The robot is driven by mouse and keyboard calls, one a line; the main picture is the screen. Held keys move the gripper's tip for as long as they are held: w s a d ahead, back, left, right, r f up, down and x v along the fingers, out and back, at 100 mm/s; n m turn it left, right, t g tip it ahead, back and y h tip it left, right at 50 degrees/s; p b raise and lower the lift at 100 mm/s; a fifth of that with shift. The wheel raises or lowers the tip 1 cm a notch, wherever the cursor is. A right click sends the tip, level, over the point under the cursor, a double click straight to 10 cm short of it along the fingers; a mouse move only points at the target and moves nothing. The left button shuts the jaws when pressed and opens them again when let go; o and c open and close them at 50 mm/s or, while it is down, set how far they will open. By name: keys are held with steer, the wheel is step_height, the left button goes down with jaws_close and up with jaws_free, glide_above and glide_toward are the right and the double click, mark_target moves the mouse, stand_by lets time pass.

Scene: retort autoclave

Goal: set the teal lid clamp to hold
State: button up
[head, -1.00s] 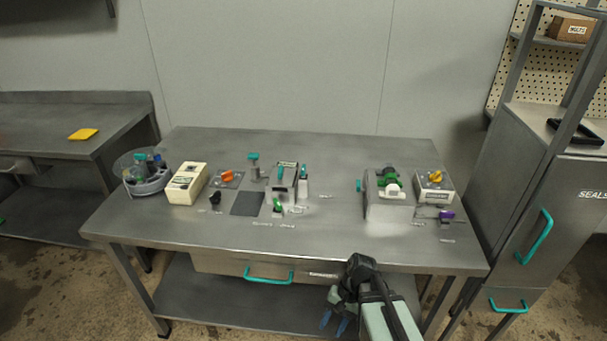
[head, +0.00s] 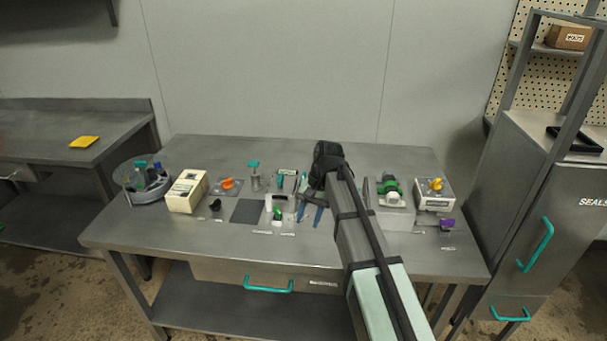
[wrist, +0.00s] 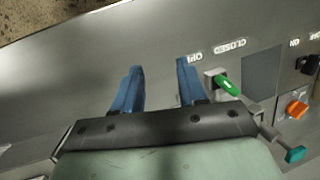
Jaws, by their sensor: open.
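Several teal-topped parts stand on the steel bench (head: 200,240), and I cannot tell for sure which is the lid clamp. A teal-topped post (head: 254,170) stands at the middle left. A small framed device with a teal part (head: 281,181) stands to its right. The narrow teal-handled piece beside that device is now mostly hidden by my gripper. My gripper (head: 311,215) is open and empty over the middle of the bench, right of the framed device. In the wrist view, its blue fingers (wrist: 161,72) are apart with bare bench between them; a teal knob (wrist: 295,155) shows at lower right.
An orange knob (head: 228,184), a cream box (head: 187,191) and a round clear holder (head: 145,182) are left. A green-topped device (head: 390,190) and yellow knob (head: 435,185) are right.

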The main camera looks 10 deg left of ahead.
steer(key=w+a+r+t+h, duration=0.1)
steer(key=w+a+r, duration=0.1)
steer(key=w+r, duration=0.7)
step_height(320, 180, up, 8)
steer(key=t+h, duration=0.1)
steer(key=h, duration=0.1)
glide_above(304, 176)
steer(key=shift+n, duration=0.4)
step_height(304, 176, down, 14)
steer(key=shift+w+a+r, duration=0.1)
steer(key=shift+w, duration=0.05)
steer(key=shift+c, duration=0.3)
jaws_close()
